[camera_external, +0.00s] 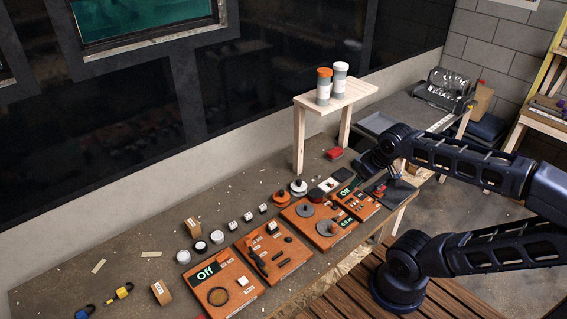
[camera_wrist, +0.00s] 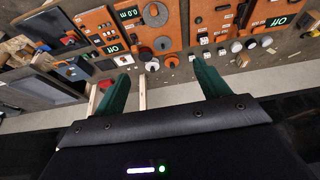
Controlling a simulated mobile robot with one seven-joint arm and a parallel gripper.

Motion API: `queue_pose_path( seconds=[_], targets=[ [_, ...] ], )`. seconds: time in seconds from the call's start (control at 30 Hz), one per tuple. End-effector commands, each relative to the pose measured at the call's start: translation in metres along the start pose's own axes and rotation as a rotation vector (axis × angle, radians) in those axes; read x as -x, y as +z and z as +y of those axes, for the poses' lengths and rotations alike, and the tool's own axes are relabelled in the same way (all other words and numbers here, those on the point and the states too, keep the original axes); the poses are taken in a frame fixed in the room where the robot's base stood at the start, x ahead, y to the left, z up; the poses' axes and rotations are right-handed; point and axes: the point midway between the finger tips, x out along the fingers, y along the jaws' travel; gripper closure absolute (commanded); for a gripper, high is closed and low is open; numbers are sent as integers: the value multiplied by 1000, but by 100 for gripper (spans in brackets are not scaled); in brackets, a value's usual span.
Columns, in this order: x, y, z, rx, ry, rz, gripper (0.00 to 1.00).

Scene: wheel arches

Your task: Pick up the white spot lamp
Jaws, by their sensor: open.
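Several small round pieces with white or black-and-white faces stand in a row on the workbench, including a white one (camera_external: 183,257). I cannot tell for certain which is the white spot lamp. In the wrist view these round white pieces (camera_wrist: 236,46) lie right of centre, beyond the right finger. My gripper (camera_wrist: 160,82) is open and empty, its two green fingers wide apart, with no piece between the tips. In the external view my arm reaches to the bench's right part, and its fingers are not clearly visible there.
Orange panels (camera_external: 219,285) with knobs and screens line the bench's front edge. A small wooden stand (camera_external: 340,93) holds an orange-capped bottle (camera_external: 323,86) and a white-capped bottle (camera_external: 340,79). A red block (camera_external: 334,153) lies near it. The bench's back left is mostly clear.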

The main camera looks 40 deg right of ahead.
Motion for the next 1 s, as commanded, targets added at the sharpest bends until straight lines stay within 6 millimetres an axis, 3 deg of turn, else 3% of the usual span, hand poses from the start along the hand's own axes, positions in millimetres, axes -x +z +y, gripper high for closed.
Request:
queue_pose_path(
  seconds=[0.77,0.87,1.0],
  targets=[
    [0,-1,0,-1,-1,-1,27],
    [-1,-9,-2,-11,-5,-7,27],
    [-5,-33,-10,-50,-18,-30,27]
  ],
)
